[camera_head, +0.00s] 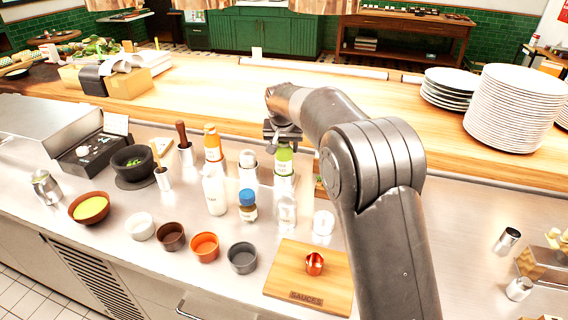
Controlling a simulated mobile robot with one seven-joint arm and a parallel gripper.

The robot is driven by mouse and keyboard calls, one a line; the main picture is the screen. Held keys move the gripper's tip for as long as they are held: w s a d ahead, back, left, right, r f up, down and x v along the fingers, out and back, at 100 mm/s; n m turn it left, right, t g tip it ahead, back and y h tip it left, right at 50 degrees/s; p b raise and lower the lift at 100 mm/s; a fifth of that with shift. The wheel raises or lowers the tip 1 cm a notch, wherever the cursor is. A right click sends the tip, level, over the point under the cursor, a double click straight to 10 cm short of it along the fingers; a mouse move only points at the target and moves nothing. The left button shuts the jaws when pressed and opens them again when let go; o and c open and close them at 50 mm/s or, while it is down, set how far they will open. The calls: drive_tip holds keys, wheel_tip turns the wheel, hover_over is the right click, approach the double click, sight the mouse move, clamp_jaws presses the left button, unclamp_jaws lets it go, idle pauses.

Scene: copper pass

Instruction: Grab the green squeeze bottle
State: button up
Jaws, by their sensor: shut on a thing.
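The green squeeze bottle (284,165), with a white label, stands upright among other bottles near the middle of the steel counter. My gripper (283,140) comes down from above onto its top. It is shut on the green bottle's upper end. The bottle's cap and the fingertips are mostly hidden by the gripper and arm. The bottle's lower part is partly hidden behind a clear bottle. I cannot tell whether its base touches the counter.
Close by stand an orange bottle (212,146), a white bottle (214,193), a blue-capped jar (248,206) and a clear bottle (286,213). Small bowls and a cutting board (328,276) lie in front. Plate stacks (515,105) stand on the wooden shelf at right.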

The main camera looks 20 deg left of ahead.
drive_tip(key=c, duration=0.7)
drive_tip(key=shift+c, duration=0.4)
